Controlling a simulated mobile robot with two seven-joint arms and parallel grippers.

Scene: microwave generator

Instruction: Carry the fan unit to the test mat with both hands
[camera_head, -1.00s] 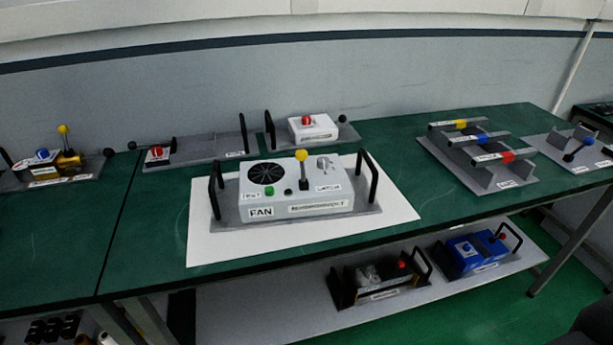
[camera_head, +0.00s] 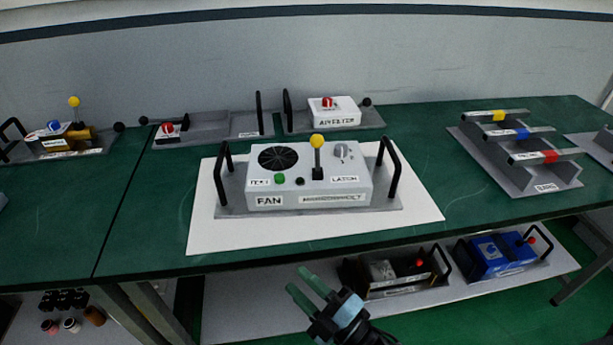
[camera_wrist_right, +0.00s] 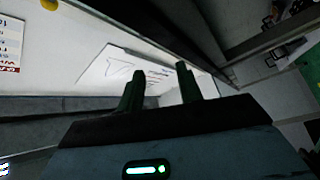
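The fan unit (camera_head: 310,186) is a light grey box with a black fan grille, a green button, a yellow-topped lever and a FAN label. It sits upright on a grey base plate with a black handle at each end. The plate rests on the white mat (camera_head: 225,238) on the green table. My right gripper (camera_head: 306,283) is in front of the table's front edge, below and apart from the unit. Its two fingers are spread and empty. They also show apart in the right wrist view (camera_wrist_right: 160,88). My left gripper is not in view.
A unit with a red knob (camera_head: 332,112) and a grey plate (camera_head: 205,127) stand behind the mat. A rack with yellow, blue and red marks (camera_head: 520,150) is at the right. A lower shelf (camera_head: 270,310) holds a dark unit (camera_head: 395,274) and a blue unit (camera_head: 496,254).

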